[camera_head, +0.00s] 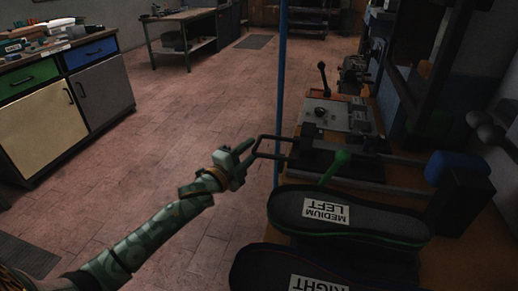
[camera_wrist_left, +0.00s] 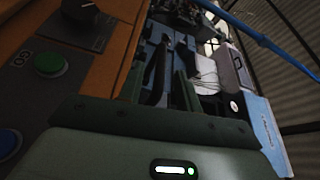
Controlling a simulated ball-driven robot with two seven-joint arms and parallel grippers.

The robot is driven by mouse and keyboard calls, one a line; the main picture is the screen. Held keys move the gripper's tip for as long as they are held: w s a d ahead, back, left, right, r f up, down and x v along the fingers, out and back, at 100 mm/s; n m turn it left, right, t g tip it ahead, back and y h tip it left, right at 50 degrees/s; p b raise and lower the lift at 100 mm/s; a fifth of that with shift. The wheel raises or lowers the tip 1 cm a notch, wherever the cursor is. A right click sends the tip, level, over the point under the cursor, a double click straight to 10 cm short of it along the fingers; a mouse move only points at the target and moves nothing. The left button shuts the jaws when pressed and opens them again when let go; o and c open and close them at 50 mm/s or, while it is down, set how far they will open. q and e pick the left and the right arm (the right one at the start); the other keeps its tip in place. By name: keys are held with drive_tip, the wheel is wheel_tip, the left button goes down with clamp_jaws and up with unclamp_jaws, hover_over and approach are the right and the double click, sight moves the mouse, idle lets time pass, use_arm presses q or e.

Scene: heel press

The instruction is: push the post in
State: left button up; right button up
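My left gripper (camera_head: 246,150) is at the end of the green patterned arm, left of the bench press. Its fingertips are close to the end of a dark rectangular loop handle (camera_head: 274,138); I cannot tell whether they touch. In the left wrist view the two fingers (camera_wrist_left: 160,85) stand apart with a dark bar (camera_wrist_left: 159,70) visible beyond the gap. Nothing is clearly gripped. I cannot tell which part is the post. My right gripper is not in view.
Insoles marked medium left (camera_head: 390,222) and right (camera_head: 265,270) lie in front. A blue cylinder (camera_head: 455,165) is at right. A blue pole (camera_head: 282,80) stands upright near the loop. A green button (camera_wrist_left: 48,64) and black knob (camera_wrist_left: 75,22) show on a panel. Open floor lies left.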

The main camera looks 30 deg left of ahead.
sight(257, 143)
use_arm(q)
drive_tip(key=w, duration=0.2)
drive_tip(key=shift+w+d+b, duration=0.2)
drive_tip(key=shift+w+b, duration=0.15)
drive_tip(key=shift+w, duration=0.05)
drive_tip(key=shift+w+d+r, duration=0.1)
drive_tip(key=shift+w, duration=0.45)
clamp_jaws()
drive_tip(key=shift+w+d+p, duration=0.2)
drive_tip(key=shift+w+d, duration=0.1)
drive_tip(key=shift+d, duration=0.75)
drive_tip(key=shift+w+d+p, duration=0.15)
drive_tip(key=shift+w+d, duration=0.1)
drive_tip(key=shift+d, duration=0.8)
unclamp_jaws()
drive_tip(key=shift+a, duration=0.1)
